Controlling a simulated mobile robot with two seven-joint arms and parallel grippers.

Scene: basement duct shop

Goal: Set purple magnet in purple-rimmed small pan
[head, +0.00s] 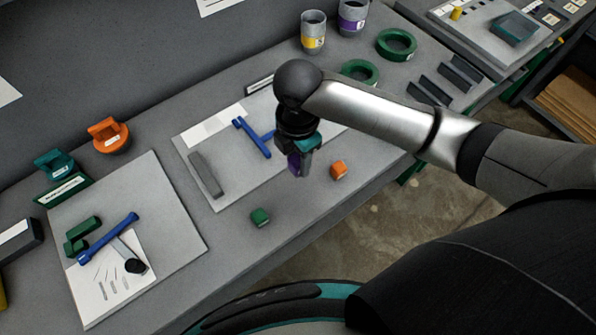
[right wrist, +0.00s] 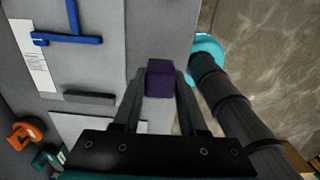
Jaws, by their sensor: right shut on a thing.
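The purple magnet (right wrist: 160,79) is a small dark purple block. My right gripper (right wrist: 161,82) is shut on it, with one finger on each side in the right wrist view. In the head view my right gripper (head: 298,168) points down near the front right edge of the middle grey board, and the purple magnet (head: 293,161) shows at its fingers. I cannot make out a purple-rimmed small pan; a grey cup with a purple band (head: 352,18) stands at the back. My left gripper is not in view.
An orange cube (head: 338,170) and a green cube (head: 260,217) lie on the bench near the gripper. A blue T-shaped tool (head: 254,137) and a grey bar (head: 206,174) lie on the middle board (head: 230,196). Green rings (head: 397,45) are at the back right.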

